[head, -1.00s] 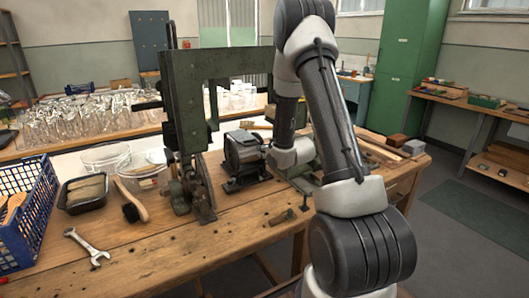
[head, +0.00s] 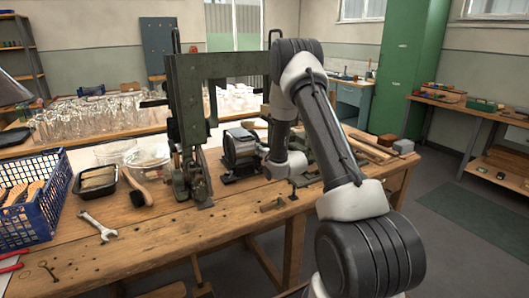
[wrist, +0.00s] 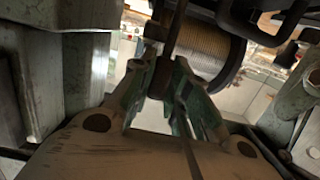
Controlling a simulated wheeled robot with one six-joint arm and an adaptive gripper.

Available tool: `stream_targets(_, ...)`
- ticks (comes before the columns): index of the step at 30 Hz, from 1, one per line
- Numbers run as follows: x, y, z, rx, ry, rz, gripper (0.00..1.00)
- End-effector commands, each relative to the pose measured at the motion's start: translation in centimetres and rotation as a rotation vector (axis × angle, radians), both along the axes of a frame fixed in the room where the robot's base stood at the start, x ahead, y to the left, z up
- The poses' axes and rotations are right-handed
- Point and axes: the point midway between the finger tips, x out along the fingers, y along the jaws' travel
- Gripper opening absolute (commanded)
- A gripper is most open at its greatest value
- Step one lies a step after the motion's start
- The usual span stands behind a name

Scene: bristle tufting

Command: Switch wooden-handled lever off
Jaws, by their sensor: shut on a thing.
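In the wrist view my gripper (wrist: 162,88) has its green-edged fingers closed around a dark brown, upright bar-like piece (wrist: 161,74), apparently the wooden-handled lever. A thin dark rod rises from beside it. In the head view my wrist reaches in from the right beside the grey-green machine frame (head: 187,105) and the dark motor (head: 240,150). My fingertips and the held piece cannot be made out there. Which way the lever is thrown cannot be told.
A ribbed metal spool (wrist: 208,50) and grey metal parts crowd close around my fingers in the wrist view. A blue crate (head: 38,225), black tray (head: 97,193), brush (head: 138,190) and wrench (head: 98,226) lie on the left of the bench. The bench front is mostly clear.

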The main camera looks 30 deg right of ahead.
Motion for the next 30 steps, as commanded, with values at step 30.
stream_targets(30,-1.6,-0.1,-0.8,0.008,-0.243,-0.001,0.23)
